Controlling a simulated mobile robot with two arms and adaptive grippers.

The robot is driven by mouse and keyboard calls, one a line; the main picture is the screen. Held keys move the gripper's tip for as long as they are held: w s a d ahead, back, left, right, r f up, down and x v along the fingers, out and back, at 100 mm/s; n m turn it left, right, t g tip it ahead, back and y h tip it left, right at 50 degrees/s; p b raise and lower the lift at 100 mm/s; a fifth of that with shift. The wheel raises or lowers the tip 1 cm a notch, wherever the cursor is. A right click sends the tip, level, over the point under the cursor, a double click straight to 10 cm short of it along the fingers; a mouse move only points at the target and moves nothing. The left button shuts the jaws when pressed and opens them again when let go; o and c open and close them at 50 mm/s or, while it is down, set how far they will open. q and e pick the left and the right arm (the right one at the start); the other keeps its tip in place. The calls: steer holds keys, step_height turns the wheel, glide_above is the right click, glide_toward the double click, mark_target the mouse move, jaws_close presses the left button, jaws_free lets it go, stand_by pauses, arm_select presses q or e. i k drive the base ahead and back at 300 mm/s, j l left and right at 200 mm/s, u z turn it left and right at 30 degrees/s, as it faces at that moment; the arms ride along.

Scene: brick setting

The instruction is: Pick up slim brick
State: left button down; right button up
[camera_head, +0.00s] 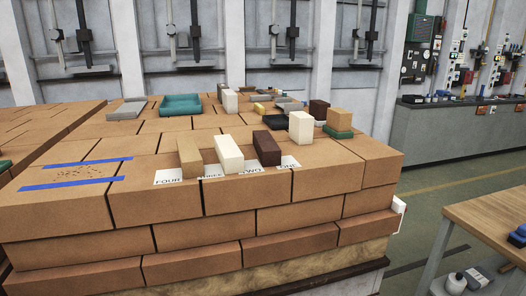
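Several small bricks stand on a stack of large orange-brown bricks (155,205). Near the front edge are a tan brick (189,158), a cream brick (229,154) and a dark brown brick (267,148), side by side on or just behind white labels. A white brick (301,127) stands upright farther back. The tan brick looks among the narrowest, but I cannot tell for sure which one is the slim brick. Neither of my grippers is in view.
Labels read FOUR (168,180), THREE, TWO and ONE (289,163). Behind stand a tan block (339,118) on a green one, a teal tray (182,104) and other small blocks. Blue tape strips (75,183) lie at left. A wooden table (490,217) is at right.

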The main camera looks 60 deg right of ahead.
mark_target(232, 159)
steer(key=z, duration=1.85)
